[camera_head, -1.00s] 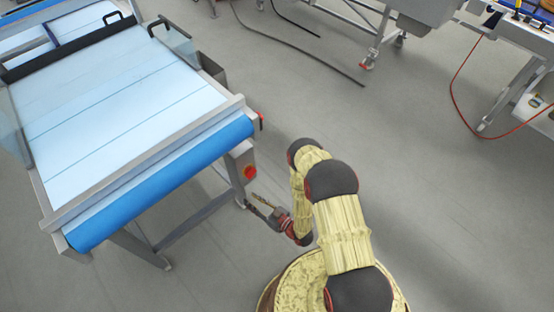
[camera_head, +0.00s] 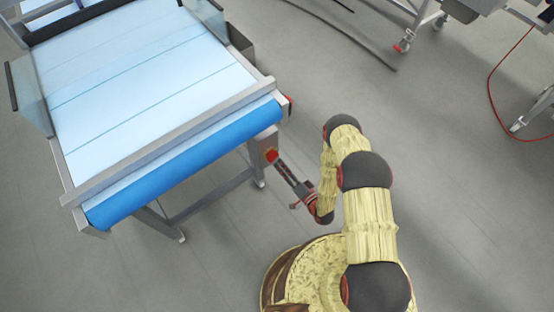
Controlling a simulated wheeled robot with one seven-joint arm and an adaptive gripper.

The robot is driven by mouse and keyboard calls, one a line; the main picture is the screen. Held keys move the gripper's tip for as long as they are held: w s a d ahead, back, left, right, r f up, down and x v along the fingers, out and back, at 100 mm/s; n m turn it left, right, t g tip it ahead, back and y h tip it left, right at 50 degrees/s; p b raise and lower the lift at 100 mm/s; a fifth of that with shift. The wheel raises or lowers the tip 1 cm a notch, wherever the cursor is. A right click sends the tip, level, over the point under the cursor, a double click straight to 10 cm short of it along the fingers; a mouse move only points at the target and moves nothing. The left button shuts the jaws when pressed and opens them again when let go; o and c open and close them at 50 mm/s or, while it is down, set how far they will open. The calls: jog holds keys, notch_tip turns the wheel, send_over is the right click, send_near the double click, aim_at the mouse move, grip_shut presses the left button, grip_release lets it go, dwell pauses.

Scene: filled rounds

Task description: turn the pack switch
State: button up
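A red knob-like switch (camera_head: 271,156) sits on the end of the conveyor's side frame, just below the blue roller. I cannot read any label on it. My gripper (camera_head: 284,170) is right in front of it, at the end of my arm, with its dark fingers pointing up and left at the switch. The tip overlaps or nearly meets the switch in this view; I cannot tell whether they touch. The finger gap is too small to make out, and part of the switch may be hidden by the tip.
The conveyor (camera_head: 165,160) with a pale belt and blue front roller (camera_head: 185,165) fills the left. A second red part (camera_head: 289,100) is on its right side. Clear grey floor (camera_head: 470,220) lies to the right. Cables and wheeled equipment stand at the back right.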

aim_at(272, 156)
jog(key=shift+b+x, duration=0.5)
jog(key=shift+x, duration=1.85)
jog(key=c, duration=0.3)
jog(key=c, duration=0.4)
grip_shut()
